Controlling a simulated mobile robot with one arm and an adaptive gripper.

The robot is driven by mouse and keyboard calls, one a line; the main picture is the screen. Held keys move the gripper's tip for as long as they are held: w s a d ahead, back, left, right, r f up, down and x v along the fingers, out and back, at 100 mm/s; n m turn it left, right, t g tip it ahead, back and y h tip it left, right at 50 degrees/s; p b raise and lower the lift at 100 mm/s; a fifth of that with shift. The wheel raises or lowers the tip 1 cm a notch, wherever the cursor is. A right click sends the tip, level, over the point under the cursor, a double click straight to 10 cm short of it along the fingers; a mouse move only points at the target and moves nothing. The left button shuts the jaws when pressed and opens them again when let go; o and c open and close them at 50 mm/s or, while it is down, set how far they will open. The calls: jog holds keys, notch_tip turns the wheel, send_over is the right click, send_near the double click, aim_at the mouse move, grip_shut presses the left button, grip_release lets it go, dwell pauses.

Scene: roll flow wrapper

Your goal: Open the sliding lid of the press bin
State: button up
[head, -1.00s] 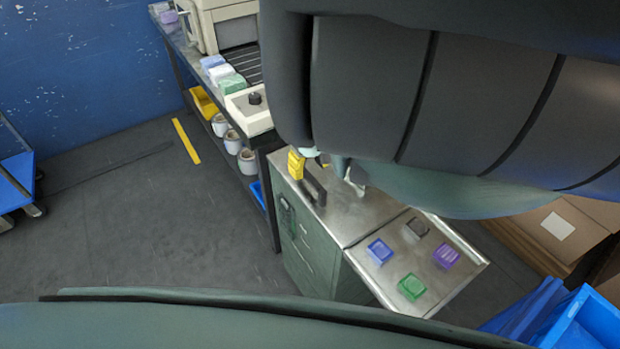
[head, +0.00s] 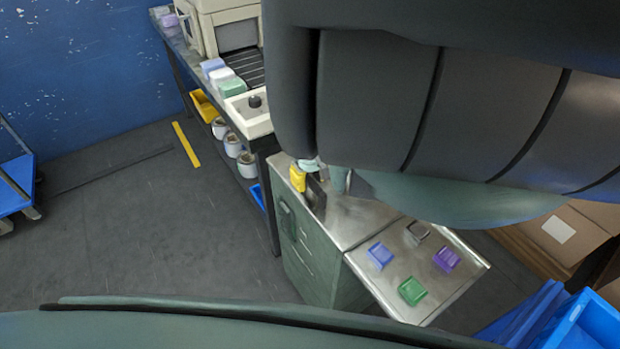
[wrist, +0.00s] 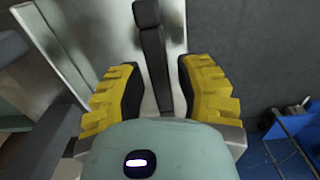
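The press bin (head: 313,265) is a green cabinet with a bare metal top, its sliding lid (head: 350,222). A dark upright bar handle (head: 317,196) stands near the lid's left end. In the wrist view the handle (wrist: 154,62) runs between the two yellow-padded fingers of my gripper (wrist: 157,72). The gripper is open, with a visible gap on each side of the handle. In the head view only one yellow finger (head: 297,178) shows clearly, beside the handle; my arm hides the rest and the lid's far part. No opening into the bin shows.
A metal side shelf (head: 440,285) at the bin's right holds blue, green, purple and dark small packs. A bench (head: 262,142) with a machine stands behind left. Cartons (head: 560,232) and blue crates (head: 585,325) are at right.

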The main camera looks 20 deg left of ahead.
grip_shut()
